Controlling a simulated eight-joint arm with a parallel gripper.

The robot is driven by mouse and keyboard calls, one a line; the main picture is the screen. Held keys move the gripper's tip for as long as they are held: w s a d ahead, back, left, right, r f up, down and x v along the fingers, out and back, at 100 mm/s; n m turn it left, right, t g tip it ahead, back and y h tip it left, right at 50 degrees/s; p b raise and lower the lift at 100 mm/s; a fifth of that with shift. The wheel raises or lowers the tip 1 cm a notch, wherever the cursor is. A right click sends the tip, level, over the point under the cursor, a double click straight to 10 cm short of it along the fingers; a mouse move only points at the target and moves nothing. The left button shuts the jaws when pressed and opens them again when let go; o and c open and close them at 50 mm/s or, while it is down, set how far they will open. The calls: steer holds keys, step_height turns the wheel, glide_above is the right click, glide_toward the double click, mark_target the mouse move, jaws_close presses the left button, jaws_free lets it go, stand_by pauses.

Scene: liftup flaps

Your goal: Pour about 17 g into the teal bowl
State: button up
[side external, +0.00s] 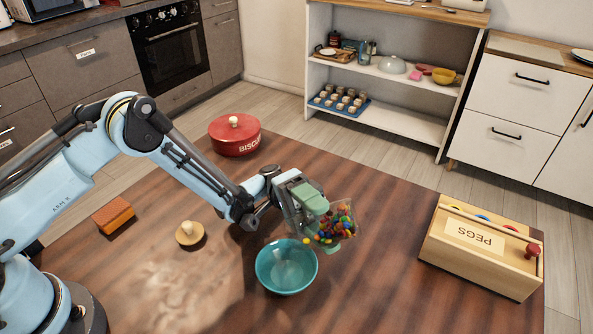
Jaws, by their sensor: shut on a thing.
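The teal bowl (284,277) stands on the wooden table, and its visible inside looks empty. My gripper (308,208) is shut on a clear container (347,208) above and to the right of the bowl. The container is tilted and holds many small multicoloured pieces. A yellow piece (306,241) shows at its left end, close to the bowl's far rim; I cannot tell whether it is falling. Part of the container is hidden behind my gripper.
A red biscuit tin (234,138) stands at the table's far edge. A wooden pegs box (478,252) is at the right. A round wooden lid with a knob (190,234) and an orange-brown block (114,216) lie at the left.

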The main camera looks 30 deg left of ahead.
steer(key=shift+s+a+r+m+g+y, duration=0.15)
steer(key=shift+m+g, duration=0.25)
steer(key=shift+m, duration=0.25)
steer(key=shift+s+a+r+m+g+y, duration=0.15)
steer(key=shift+m+g, duration=0.25)
steer(key=shift+m, duration=0.3)
steer(key=shift+a+r+m+g, duration=0.15)
steer(key=shift+m+g, duration=0.25)
steer(key=shift+m, duration=0.25)
stand_by(2.2)
steer(key=shift+d, duration=0.1)
